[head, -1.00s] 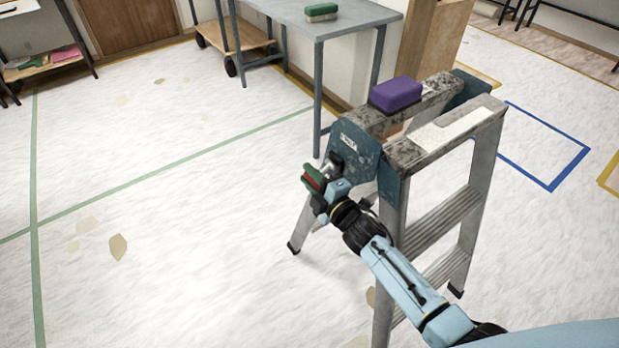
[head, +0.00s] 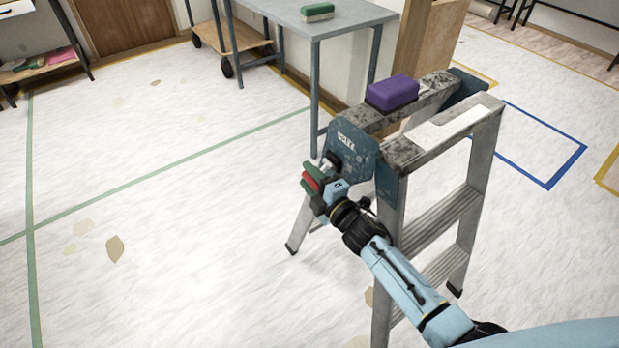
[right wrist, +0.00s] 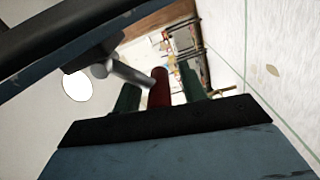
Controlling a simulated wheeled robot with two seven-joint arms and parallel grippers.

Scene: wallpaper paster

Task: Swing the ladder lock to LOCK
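The stepladder (head: 440,215) stands with blue side plates. The near blue plate (head: 352,165) has a small white label (head: 345,140), too small to read. The lock lever shows in the right wrist view as a grey metal rod with a red grip (right wrist: 160,88). My right gripper (head: 312,182) is at the ladder's left side, below the label. Its green fingers (right wrist: 158,92) stand on either side of the red grip, with narrow gaps showing, so it looks open around it. The lever's pivot is partly hidden in the head view. My left gripper is not in view.
A purple block (head: 393,93) lies on the ladder's top. A grey table (head: 345,18) with a green and white sponge (head: 318,12) stands behind the ladder. A wooden cart (head: 232,45) is at the back. The floor (head: 170,240) left of the ladder is clear.

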